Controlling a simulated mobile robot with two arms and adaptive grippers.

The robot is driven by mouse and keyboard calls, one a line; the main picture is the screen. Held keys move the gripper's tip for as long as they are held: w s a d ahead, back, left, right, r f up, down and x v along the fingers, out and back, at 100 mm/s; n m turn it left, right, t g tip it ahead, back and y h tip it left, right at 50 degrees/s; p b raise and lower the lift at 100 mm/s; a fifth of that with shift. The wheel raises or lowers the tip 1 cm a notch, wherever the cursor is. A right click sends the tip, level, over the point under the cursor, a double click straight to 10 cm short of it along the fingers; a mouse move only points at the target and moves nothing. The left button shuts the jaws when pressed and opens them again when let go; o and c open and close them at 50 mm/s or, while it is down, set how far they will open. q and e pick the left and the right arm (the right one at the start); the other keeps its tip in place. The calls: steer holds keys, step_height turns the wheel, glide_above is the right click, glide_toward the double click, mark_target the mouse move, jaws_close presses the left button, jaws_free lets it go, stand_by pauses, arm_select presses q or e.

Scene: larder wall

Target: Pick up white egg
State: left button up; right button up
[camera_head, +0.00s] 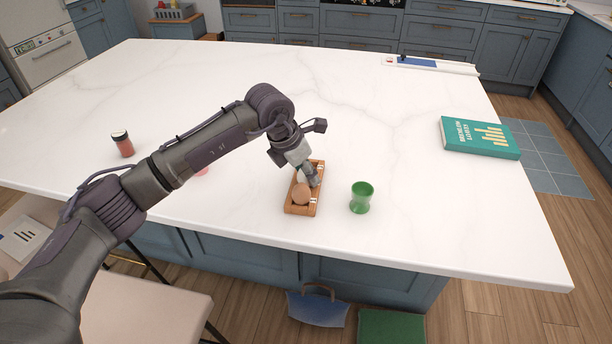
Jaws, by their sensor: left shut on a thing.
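A small wooden tray (291,209) lies on the white counter, near its front edge. A brown egg (301,193) sits in the front part of the tray. The white egg (301,176) is just behind it, mostly hidden by my left gripper. My left gripper (310,178) reaches down into the tray from above and is shut on the white egg. My right gripper is not in view.
A green cup (362,197) stands just right of the tray. The counter behind the tray is mostly clear.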

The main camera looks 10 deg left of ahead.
arm_select(q)
steer(key=shift+r, duration=0.1)
steer(key=shift+w+r, duration=0.1)
steer(key=shift+r, duration=0.4)
step_height(320, 180, up, 3)
steer(key=shift+f+b, duration=0.1)
steer(key=shift+b, duration=0.55)
steer(key=s+d+r+b, duration=0.1)
steer(key=s+d+r, duration=0.15)
steer(key=d, duration=0.25)
steer(key=s+d+r+b, duration=0.1)
steer(key=d+r, duration=0.3)
steer(key=d, duration=0.1)
steer(key=w+a+r+n+y+p, duration=0.15)
steer(key=a+n+p, duration=0.25)
steer(key=a, duration=0.9)
steer(key=w+a+f+n+t+y+p, duration=0.15)
steer(key=a+n+p, duration=0.25)
steer(key=a, duration=0.8)
steer(key=w+a+r+n+g+y+p, duration=0.15)
steer(key=a+n+p, duration=0.25)
steer(key=a, duration=0.9)
steer(key=shift+t, duration=0.5)
steer(key=shift+s+f+b, duration=0.2)
steer(key=shift+f+b, duration=1.3)
steer(key=shift+f, duration=0.8)
steer(key=shift+s+f+b, duration=0.2)
steer(key=shift+f+b, duration=1.25)
steer(key=shift+f, duration=0.8)
steer(key=shift+s, duration=0.1)
